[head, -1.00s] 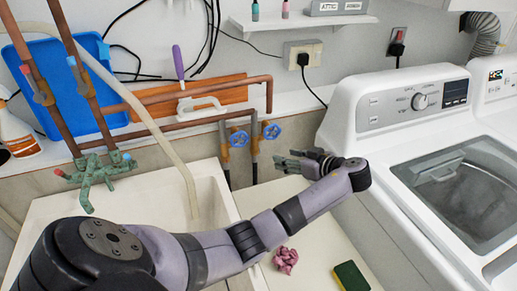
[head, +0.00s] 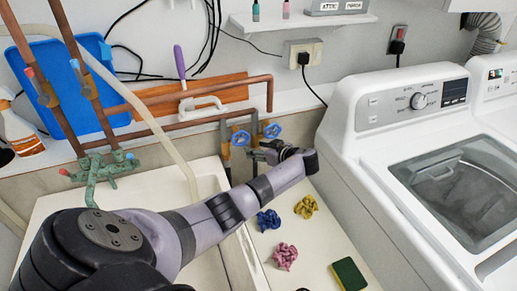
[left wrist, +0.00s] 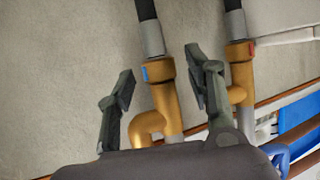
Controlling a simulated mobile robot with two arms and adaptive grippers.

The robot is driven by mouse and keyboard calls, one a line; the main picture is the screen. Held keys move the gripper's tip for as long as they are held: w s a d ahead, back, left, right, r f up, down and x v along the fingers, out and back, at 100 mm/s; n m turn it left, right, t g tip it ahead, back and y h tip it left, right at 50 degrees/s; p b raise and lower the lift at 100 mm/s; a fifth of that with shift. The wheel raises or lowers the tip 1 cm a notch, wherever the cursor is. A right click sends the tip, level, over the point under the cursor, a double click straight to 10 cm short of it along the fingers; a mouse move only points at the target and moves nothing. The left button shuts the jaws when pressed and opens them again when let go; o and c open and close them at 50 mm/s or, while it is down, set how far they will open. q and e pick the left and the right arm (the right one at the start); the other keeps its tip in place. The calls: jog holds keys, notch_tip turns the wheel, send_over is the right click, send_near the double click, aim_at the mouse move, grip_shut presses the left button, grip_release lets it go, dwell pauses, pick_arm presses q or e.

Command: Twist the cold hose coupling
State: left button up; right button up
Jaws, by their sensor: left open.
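My left gripper (head: 262,150) is in front of the two blue valve wheels (head: 240,138) (head: 272,131) at the pipes. In the left wrist view its two fingers stand apart, so the gripper (left wrist: 160,72) is open. A brass coupling with a blue mark, the cold hose coupling (left wrist: 158,98), shows between the fingers. A dark hose (left wrist: 146,12) with a grey sleeve runs up from it. I cannot tell whether the fingers touch it. My right gripper is not in view.
A washing machine (head: 365,160) stands to the right. Blue (head: 268,220), yellow (head: 306,206) and pink (head: 285,256) crumpled cloths and a sponge (head: 348,275) lie on the counter below my arm. Copper pipes (head: 200,95) run along the wall above a sink (head: 207,186).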

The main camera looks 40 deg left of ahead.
pick_arm(q)
jog(key=shift+c, duration=0.2)
grip_shut()
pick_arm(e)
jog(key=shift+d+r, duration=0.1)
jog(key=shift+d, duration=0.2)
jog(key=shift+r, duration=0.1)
pick_arm(q)
jog(key=shift+s+r+m+t+p, duration=0.15)
jog(key=shift+s+m+t+p, duration=0.05)
jog(key=shift+m+t+p, duration=0.65)
jog(key=shift+s+a+m+t+h+p, duration=0.25)
jog(key=shift+m+t+h, duration=0.6)
jog(key=shift+m+t, duration=0.6)
jog(key=shift+s+m+t+h+p, duration=0.1)
jog(key=shift+m+t+h+p, duration=0.25)
jog(key=shift+m+t+h, duration=0.8)
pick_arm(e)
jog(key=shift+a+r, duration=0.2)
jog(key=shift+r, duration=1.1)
pick_arm(q)
jog(key=shift+m+t, duration=0.35)
jog(key=shift+t, duration=0.2)
